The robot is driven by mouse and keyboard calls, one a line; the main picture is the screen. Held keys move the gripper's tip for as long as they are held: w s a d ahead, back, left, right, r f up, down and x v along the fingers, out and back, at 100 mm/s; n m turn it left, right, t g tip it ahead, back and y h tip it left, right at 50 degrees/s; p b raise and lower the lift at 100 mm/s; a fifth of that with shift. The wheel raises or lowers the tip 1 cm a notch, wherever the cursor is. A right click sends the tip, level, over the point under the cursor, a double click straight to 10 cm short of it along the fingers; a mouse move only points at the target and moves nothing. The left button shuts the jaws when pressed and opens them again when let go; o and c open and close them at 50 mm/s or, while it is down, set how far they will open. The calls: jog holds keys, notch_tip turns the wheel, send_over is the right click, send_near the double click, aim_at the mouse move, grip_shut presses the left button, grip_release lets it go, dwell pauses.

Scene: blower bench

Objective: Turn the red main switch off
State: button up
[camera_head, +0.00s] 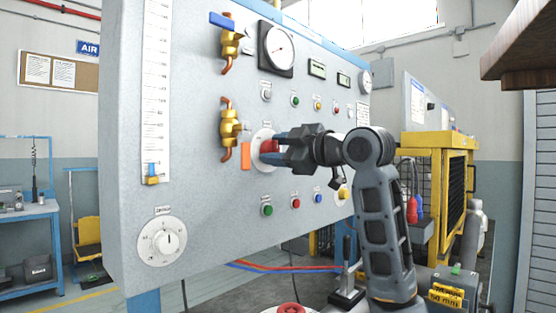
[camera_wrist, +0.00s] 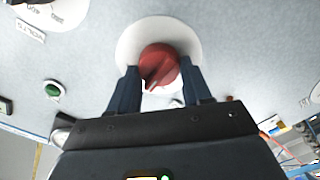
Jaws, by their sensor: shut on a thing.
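The red main switch (camera_head: 268,147) is a round red knob on a pale round plate (camera_head: 262,163) in the middle of the grey panel. In the wrist view the red knob (camera_wrist: 158,64) sits between my two dark blue fingers, with a dark pointer mark slanting across its face. My gripper (camera_head: 276,146) reaches in from the right and is shut on the knob. The wrist view shows my gripper (camera_wrist: 160,85) with one finger on each side of the knob. The fingers hide part of the plate, and I cannot read its labels.
An orange handle (camera_head: 246,156) hangs just left of the switch, below a brass valve (camera_head: 229,128). Small coloured buttons, such as a green one (camera_head: 267,210), lie below. A dial (camera_head: 162,241) is at the panel's lower left. A yellow cage (camera_head: 435,142) stands behind my arm.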

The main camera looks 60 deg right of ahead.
jog(key=shift+f+n+b, duration=0.15)
jog(key=shift+n+b, duration=1.15)
jog(key=shift+n, duration=0.7)
jog(key=shift+f+n+b, duration=0.1)
jog(key=shift+n+b, duration=1.15)
jog(key=shift+n, duration=0.75)
jog(key=shift+a, duration=0.1)
jog(key=o, duration=1.1)
jog(key=shift+c, duration=0.2)
jog(key=shift+r, duration=0.1)
jog(key=v, duration=0.7)
jog(key=shift+s, duration=0.35)
jog(key=shift+a, duration=0.1)
